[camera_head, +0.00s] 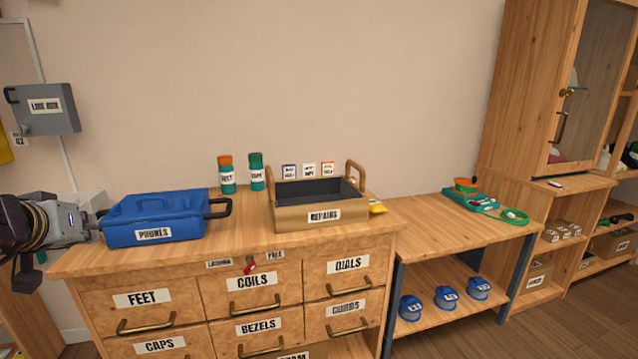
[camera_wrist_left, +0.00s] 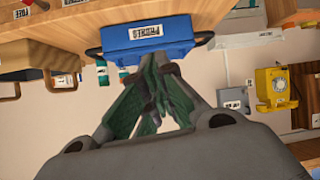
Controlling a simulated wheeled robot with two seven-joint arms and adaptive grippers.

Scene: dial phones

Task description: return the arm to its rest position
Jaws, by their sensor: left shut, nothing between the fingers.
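My left gripper (camera_head: 88,224) is at the left edge of the head view, beside the left end of the blue PHONES case (camera_head: 155,218). In the left wrist view its green fingers (camera_wrist_left: 152,90) are drawn together with nothing between them. The blue case (camera_wrist_left: 150,48) shows beyond the fingertips there, and I cannot tell from that view how near it is. In the head view the case sits closed on the drawer cabinet's top. My right gripper is in neither view.
The wooden drawer cabinet (camera_head: 250,240) carries the REPAIRS tray (camera_head: 320,214) and two capped bottles. A grey LOCK BOX (camera_head: 44,109) hangs on the wall at the left. A low bench (camera_head: 450,230) stands to the right. A yellow phone (camera_wrist_left: 276,88) shows in the wrist view.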

